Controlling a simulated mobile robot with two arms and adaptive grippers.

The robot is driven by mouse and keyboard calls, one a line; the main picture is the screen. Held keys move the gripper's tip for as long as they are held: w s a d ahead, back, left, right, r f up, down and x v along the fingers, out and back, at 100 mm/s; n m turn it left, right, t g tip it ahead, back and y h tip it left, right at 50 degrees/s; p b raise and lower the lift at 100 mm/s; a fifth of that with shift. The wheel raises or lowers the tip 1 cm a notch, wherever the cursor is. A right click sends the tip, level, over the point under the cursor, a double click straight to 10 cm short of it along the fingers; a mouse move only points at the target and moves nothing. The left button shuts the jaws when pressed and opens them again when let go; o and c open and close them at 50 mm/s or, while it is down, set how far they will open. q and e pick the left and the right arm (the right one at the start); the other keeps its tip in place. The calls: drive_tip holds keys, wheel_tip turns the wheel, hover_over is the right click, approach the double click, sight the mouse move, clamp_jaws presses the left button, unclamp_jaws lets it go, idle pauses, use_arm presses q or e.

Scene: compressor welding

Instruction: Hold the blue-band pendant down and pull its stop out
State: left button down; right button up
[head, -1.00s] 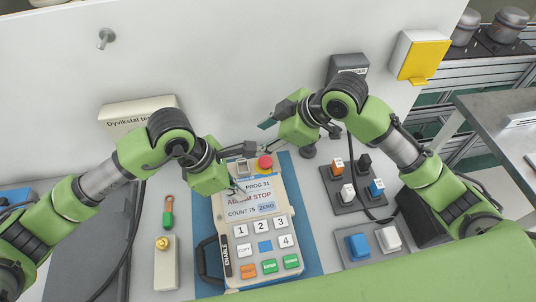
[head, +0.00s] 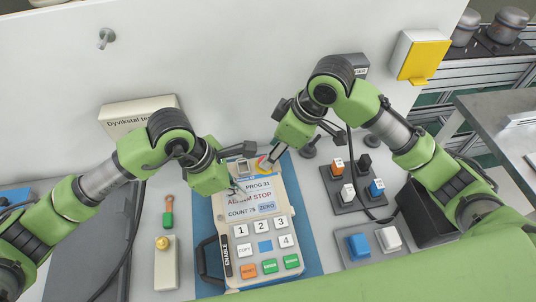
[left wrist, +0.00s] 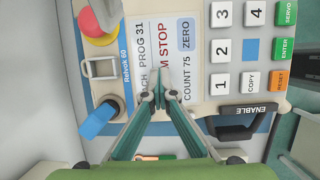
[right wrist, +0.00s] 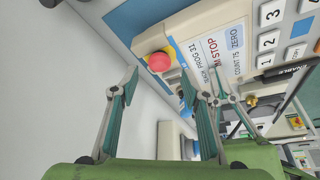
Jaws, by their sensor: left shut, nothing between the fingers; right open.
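The pendant (head: 285,208) lies face up, cream, with keys, a screen reading "ALARM STOP" and a blue strip marked "Relvok 60" in the left wrist view (left wrist: 124,62). Its red stop (right wrist: 159,61) sits on a yellow base near the upper end; in the head view my right gripper's finger partly covers it. My left gripper (head: 240,188) is shut and empty, its tips over the screen; contact is unclear. In the left wrist view its tips (left wrist: 161,88) point at the "STOP" text. My right gripper (right wrist: 155,78) is open, its fingers to either side of the stop in that view.
A grey box with rocker switches (head: 346,198) and a blue-and-white button box (head: 374,243) stand on the right. A box with a yellow knob (head: 165,262) and a green-handled tool (head: 168,215) lie on the left. The wall (head: 230,60) stands close behind.

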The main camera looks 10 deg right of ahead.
use_arm(q)
drive_tip(key=shift+s+a+f, duration=0.1)
drive_tip(key=shift+s+f, duration=0.05)
drive_tip(key=shift+f, duration=0.2)
use_arm(e)
drive_tip(key=shift+x, duration=1.75)
clamp_jaws()
drive_tip(key=shift+a+r, duration=0.1)
drive_tip(key=shift+r, duration=0.65)
unclamp_jaws()
drive_tip(key=v, duration=1.2)
